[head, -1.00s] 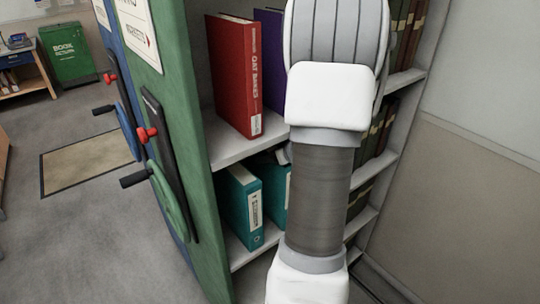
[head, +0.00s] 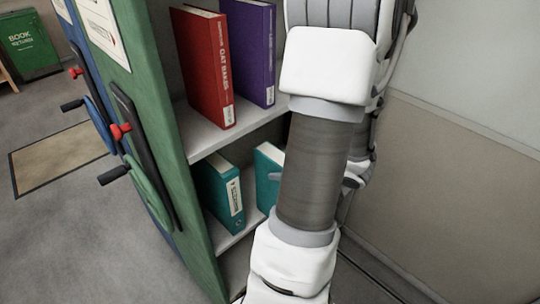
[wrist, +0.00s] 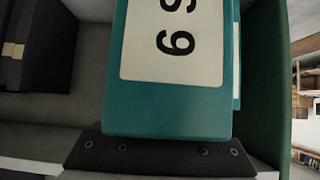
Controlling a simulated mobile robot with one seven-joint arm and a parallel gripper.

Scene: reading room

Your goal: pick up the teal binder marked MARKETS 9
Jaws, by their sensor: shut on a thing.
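The teal binder (wrist: 168,95) fills the middle of the wrist view, its pale spine label ending in "S 9". My gripper (wrist: 158,153) shows as a dark bar with screws at the binder's lower end and is shut on it.
A red binder (head: 203,70) and a purple binder (head: 248,55) stand on the shelf above. The green end panel (head: 150,130) with its crank wheel (head: 148,185) bounds the bay at left. A wall (head: 460,150) is close at right. Open floor (head: 80,240) lies to the left.

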